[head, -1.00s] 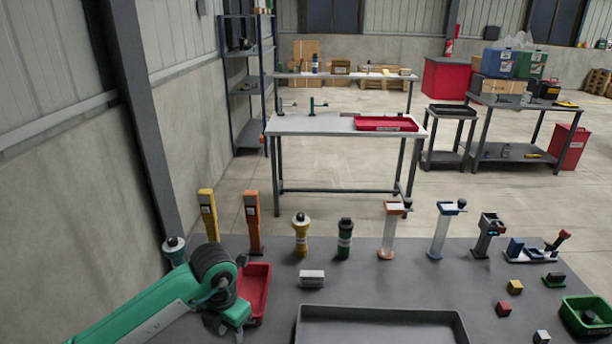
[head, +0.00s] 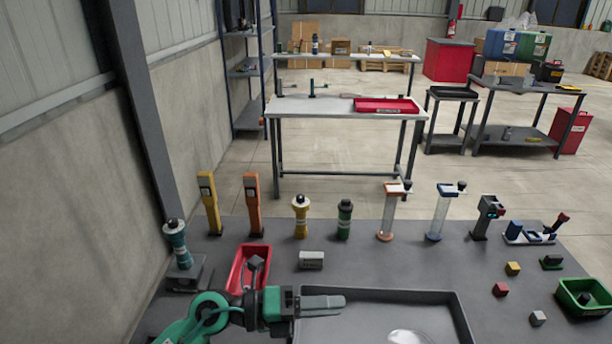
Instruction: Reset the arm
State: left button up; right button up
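My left arm, green and black, comes in at the bottom left. Its gripper (head: 335,303) points right over the left part of the large dark grey tray (head: 455,300) at the front of the table. The fingers are seen from the side and lie one over the other, so their gap cannot be judged. Nothing clearly shows in them. My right gripper is not in view.
A red bin (head: 236,268) is just behind my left wrist, beside a white box (head: 311,260). Bottles, posts and dispensers line the back of the grey table. Small blocks and a green bin (head: 570,292) are at right. A pale shape (head: 408,337) shows in the tray.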

pick_arm(q)
jog(key=w+a+r+n+t+y, duration=0.25)
jog(key=a+n+t, duration=0.25)
jog(key=n+t, duration=0.4)
jog(key=w+a+r+n+t+y, duration=0.1)
jog(key=w+a+r+n+t, duration=0.3)
jog(key=n+t, duration=0.5)
jog(key=s+a+f+n+g+y, duration=0.3)
jog(key=a+f+n+y, duration=1.1)
jog(key=a+n+y, duration=0.15)
jog(key=s+a+f+n+g+h, duration=0.1)
jog(key=s+f+n+g, duration=0.1)
jog(key=s+f+g, duration=0.55)
jog(key=s+a+f+n+g, duration=0.15)
jog(key=s+f+g, duration=0.5)
jog(key=s, duration=0.65)
notch_tip(320, 180, down, 32)
jog(key=s+a+f+g, duration=0.1)
jog(key=s+a+f, duration=0.1)
jog(key=s+f, duration=1.8)
jog(key=shift+a, duration=0.35)
